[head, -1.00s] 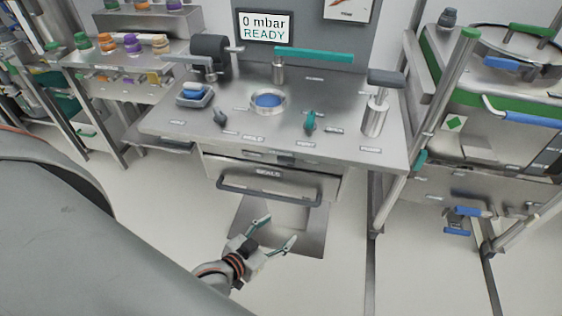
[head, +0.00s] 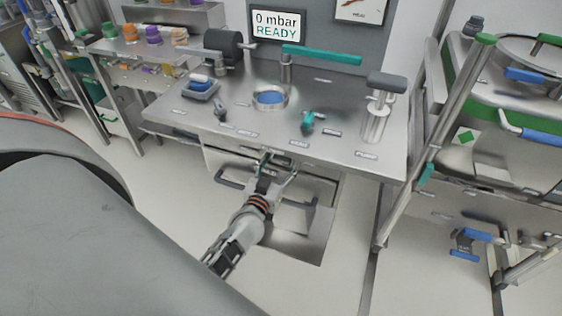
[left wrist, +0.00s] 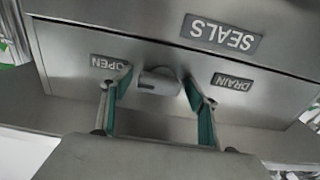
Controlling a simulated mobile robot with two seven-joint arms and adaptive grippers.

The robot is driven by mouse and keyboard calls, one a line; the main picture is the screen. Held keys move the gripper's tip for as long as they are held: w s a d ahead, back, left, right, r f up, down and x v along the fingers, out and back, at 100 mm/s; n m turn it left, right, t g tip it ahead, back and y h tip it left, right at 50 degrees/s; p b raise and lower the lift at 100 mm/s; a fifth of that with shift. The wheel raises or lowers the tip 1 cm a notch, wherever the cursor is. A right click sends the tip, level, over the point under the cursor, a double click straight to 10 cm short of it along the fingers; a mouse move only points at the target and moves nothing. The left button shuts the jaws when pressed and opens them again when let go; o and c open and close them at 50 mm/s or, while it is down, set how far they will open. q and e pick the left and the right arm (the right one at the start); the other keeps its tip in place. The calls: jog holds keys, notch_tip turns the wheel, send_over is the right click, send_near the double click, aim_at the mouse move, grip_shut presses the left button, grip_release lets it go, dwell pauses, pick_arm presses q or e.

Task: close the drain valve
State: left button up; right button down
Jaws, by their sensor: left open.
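My left gripper (left wrist: 157,78) is open, with one teal-padded finger on either side of the knob. The right-hand finger in that view appears very close to it; I cannot tell whether it touches. In the head view, my left gripper (head: 278,165) is at the front edge of the steel workbench (head: 185,107) and hides the knob. My right gripper is not in view.
The SEALS drawer (left wrist: 222,33), with a grey bar handle (head: 232,181), lies beside the valve strip. A cart (head: 480,140) stands right.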

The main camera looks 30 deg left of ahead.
pick_arm(q)
jog(key=shift+w, duration=0.2)
jog(key=c, duration=1.1)
